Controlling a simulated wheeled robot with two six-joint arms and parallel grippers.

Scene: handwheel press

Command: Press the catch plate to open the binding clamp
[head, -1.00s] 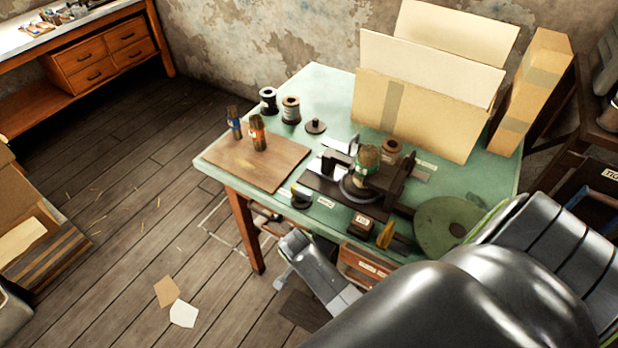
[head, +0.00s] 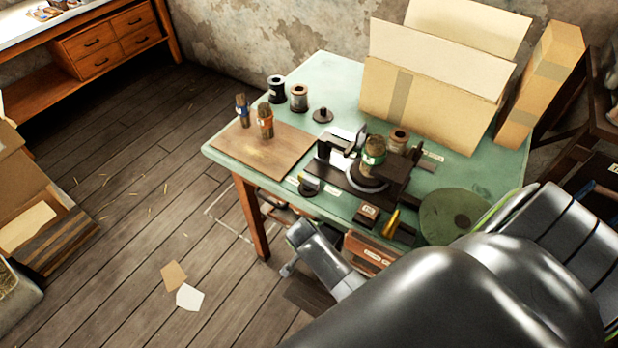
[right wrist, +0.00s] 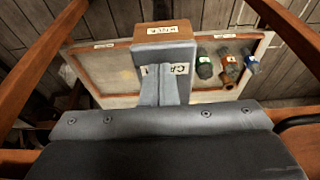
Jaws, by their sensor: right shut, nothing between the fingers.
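A dark press (head: 340,183) stands on the green table in the head view. A brown bundle with a green band (head: 374,151) stands upright between its dark blocks. I cannot make out which part is the catch plate or whether the clamp is open. My right gripper (right wrist: 161,48) shows in the right wrist view, shut with nothing held. In the head view a grey part of my arm (head: 325,257) hangs in front of the table's front edge. My left gripper is not in view.
Two bundles (head: 265,121) stand on a brown board (head: 262,150). Spools (head: 299,97) and cardboard sheets (head: 425,100) are behind. The floor at left is mostly clear.

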